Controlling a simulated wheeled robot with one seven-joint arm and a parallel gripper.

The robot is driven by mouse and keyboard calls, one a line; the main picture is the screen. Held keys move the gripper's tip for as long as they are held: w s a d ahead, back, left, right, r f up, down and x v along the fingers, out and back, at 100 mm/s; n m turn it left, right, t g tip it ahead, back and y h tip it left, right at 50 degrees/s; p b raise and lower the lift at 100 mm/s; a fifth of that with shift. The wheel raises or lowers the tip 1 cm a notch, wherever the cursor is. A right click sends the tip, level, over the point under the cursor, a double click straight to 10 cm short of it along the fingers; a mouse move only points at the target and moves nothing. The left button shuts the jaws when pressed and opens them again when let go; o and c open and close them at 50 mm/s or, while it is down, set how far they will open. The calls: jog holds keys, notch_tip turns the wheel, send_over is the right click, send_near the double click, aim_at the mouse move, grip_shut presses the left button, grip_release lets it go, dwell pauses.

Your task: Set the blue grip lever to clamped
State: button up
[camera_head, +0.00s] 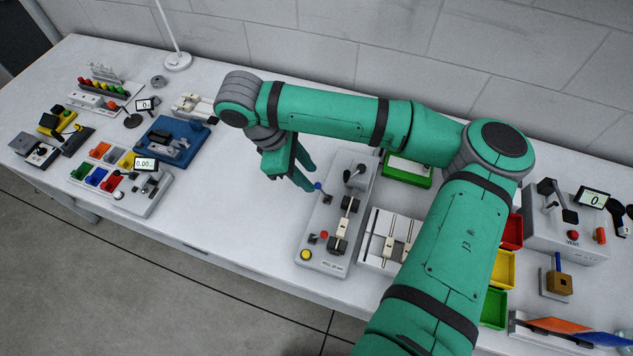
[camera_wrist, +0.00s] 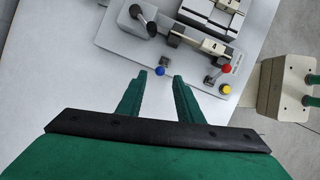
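The blue grip lever shows as a small blue ball knob (camera_head: 317,186) at the upper left of a grey welder panel (camera_head: 318,215) in the head view. In the wrist view the blue knob (camera_wrist: 160,71) stands at the panel's near edge, on a short dark mount. My gripper (camera_head: 310,178) is just left of the knob in the head view. In the wrist view my gripper (camera_wrist: 159,76) is open and empty, with the blue knob appearing between and slightly beyond its two green fingertips. I cannot tell the exact gap or whether a finger touches.
The panel also carries a black-knobbed lever (camera_head: 353,175), cream sliding blocks (camera_head: 349,204), a red knob (camera_wrist: 227,69) and a yellow button (camera_head: 305,255). A blue fixture (camera_head: 170,142) and a colored-button box (camera_head: 120,180) stand left.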

aim_at(316, 184)
jog(key=x, duration=0.5)
jog(key=shift+s+d+f, duration=0.1)
jog(key=shift+s+f, duration=0.05)
jog(key=shift+f, duration=0.05)
jog(key=shift+d+f, duration=0.2)
jog(key=shift+f, duration=0.3)
jog(key=shift+w, duration=0.2)
grip_shut()
